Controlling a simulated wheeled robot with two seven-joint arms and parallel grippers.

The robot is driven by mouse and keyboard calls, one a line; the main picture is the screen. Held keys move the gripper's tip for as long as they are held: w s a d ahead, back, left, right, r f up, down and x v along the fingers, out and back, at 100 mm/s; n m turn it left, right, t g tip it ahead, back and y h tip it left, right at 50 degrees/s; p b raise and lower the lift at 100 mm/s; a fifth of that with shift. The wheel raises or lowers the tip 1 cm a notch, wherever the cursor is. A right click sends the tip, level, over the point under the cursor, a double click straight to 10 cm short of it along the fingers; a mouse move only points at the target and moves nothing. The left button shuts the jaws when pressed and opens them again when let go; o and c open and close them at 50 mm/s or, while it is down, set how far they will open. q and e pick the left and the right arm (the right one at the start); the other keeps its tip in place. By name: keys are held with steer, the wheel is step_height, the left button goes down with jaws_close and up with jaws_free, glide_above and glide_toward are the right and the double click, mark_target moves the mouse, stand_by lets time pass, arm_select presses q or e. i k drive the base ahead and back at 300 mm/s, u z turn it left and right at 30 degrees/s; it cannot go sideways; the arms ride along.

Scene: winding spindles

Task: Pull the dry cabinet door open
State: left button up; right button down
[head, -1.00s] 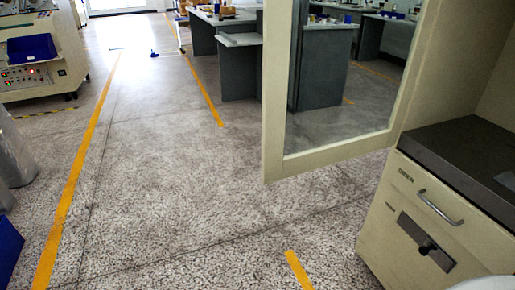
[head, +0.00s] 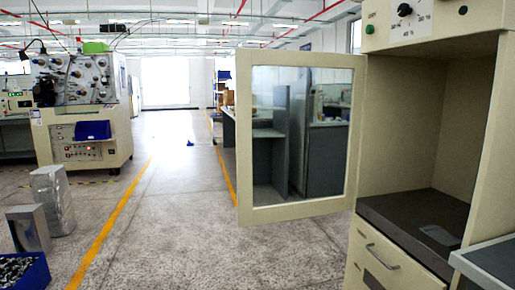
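The dry cabinet (head: 395,195) stands at the right, cream coloured, with a dial and controls on its upper panel. Its framed glass door (head: 246,150) stands wide open, swung out to the left, and benches show through the pane. The cabinet's inside is exposed, with a dark shelf (head: 395,212) and a small light flat piece lying on it. A drawer with a metal handle (head: 382,257) is below the shelf. Neither of my grippers is in view.
A winding machine (head: 82,110) stands at the far left. Metallic blocks (head: 52,200) and a blue bin (head: 24,270) of small parts are at the lower left. A grey-topped surface (head: 490,262) is at the lower right. The floor between is clear.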

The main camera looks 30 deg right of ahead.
mark_target(244, 59)
steer(key=u, duration=0.3)
steer(key=i, duration=0.9)
steer(key=z, duration=0.3)
